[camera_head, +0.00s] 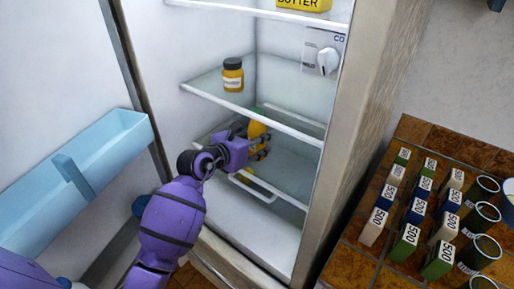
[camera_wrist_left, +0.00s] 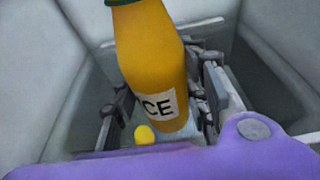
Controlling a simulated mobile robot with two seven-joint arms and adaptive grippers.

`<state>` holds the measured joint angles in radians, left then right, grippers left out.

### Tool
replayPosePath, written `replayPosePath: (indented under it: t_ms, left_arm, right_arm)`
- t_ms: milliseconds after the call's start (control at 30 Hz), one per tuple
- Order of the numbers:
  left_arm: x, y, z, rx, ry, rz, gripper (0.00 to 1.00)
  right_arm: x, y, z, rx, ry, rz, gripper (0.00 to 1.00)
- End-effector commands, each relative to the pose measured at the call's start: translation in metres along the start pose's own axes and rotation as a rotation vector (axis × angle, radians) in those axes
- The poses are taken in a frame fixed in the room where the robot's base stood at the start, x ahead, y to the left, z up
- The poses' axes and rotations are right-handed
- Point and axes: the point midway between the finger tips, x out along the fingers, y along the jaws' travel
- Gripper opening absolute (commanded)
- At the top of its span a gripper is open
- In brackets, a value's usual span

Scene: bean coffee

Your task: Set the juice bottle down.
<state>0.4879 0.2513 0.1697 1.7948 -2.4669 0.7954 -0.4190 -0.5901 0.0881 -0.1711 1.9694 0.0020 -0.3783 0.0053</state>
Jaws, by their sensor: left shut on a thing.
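The juice bottle is orange with a green cap and a white label ending in "CE". It fills the middle of the left wrist view (camera_wrist_left: 155,60) and stands between the two fingers of my left gripper (camera_wrist_left: 165,105). In the head view the orange juice bottle (camera_head: 257,131) shows partly behind my left gripper (camera_head: 260,146), inside the open fridge. My left gripper is shut on the bottle, at the level of the lower glass shelf (camera_head: 285,190). I cannot tell whether the bottle's base touches a surface. My right gripper is not in view.
A small jar (camera_head: 233,76) stands on the glass shelf above (camera_head: 290,128). A yellow butter box (camera_head: 303,5) is on the top shelf. The fridge door with a blue bin (camera_head: 110,150) is open at left. A tiled counter (camera_head: 345,262) with boxes and cups is at right.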

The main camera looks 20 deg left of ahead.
Motion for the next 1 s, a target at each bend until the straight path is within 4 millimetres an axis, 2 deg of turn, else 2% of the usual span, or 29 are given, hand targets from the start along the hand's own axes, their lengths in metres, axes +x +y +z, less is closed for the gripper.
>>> replayPosePath:
  t_ms: [133,333,733,767,900,1000]
  left_arm:
    - [0.004,0.000,-0.005,-0.002,-0.001,0.001,0.00]
    - [0.012,0.000,-0.031,-0.003,0.000,0.000,0.00]
    - [0.013,0.001,-0.036,0.000,-0.002,0.001,0.00]
    - [0.013,0.001,-0.037,0.000,0.001,0.001,0.44]
    - [0.013,0.001,-0.037,0.000,0.000,0.001,0.60]
    - [0.013,0.001,-0.037,0.000,0.000,0.001,0.60]
  right_arm:
    - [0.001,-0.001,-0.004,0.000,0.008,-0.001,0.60]
    - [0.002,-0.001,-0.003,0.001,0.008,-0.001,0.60]
    - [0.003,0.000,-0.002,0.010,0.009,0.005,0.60]
    - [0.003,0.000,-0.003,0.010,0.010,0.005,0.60]
    - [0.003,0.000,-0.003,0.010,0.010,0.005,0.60]
    - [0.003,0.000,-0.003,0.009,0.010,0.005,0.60]
